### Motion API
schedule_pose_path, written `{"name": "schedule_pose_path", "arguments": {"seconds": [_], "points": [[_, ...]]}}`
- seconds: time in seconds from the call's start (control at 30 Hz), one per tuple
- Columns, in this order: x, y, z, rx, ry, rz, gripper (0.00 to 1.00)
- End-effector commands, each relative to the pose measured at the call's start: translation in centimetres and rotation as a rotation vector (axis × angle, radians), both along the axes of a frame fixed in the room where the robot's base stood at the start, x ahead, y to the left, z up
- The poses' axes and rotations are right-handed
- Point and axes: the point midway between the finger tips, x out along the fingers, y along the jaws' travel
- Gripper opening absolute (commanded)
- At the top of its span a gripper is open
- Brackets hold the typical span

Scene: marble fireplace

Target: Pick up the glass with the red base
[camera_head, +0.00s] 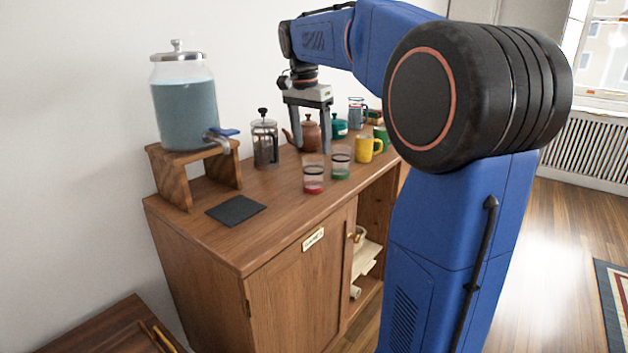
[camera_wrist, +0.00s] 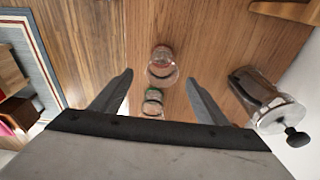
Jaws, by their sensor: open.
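The glass with the red base (camera_head: 313,178) stands upright on the wooden cabinet top, near its front edge. A glass with a green base (camera_head: 340,164) stands just right of it. My gripper (camera_head: 309,148) is open and empty, pointing down above the cabinet top, apart from both glasses. In the wrist view, my gripper's fingers (camera_wrist: 160,76) are spread, with one clear glass (camera_wrist: 161,66) between and slightly beyond the tips. The green-based glass (camera_wrist: 152,102) shows nearer the palm, partly cut off by it.
A French press (camera_head: 265,142) stands left of my gripper, and shows at right in the wrist view (camera_wrist: 262,92). A copper teapot (camera_head: 309,133), a teal teapot (camera_head: 340,128) and a yellow mug (camera_head: 367,148) stand nearby. A water dispenser (camera_head: 185,115) and dark mat (camera_head: 236,210) are at left.

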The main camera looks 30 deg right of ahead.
Motion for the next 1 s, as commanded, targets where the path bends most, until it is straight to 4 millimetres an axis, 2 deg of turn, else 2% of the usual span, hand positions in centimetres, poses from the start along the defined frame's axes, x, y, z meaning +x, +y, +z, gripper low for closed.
{"name": "schedule_pose_path", "arguments": {"seconds": [0.1,0.23,0.53,0.8,1.0], "points": [[0.0,-0.3,-2.1,0.0,0.002,0.0,0.68],[0.2,-0.6,-4.0,0.001,0.001,0.0,0.68],[0.3,-0.9,-5.9,0.001,0.001,0.001,0.68],[0.8,-1.4,-9.3,0.001,0.001,0.001,0.68],[0.8,-1.6,-10.3,0.0,0.0,0.001,0.68]]}}
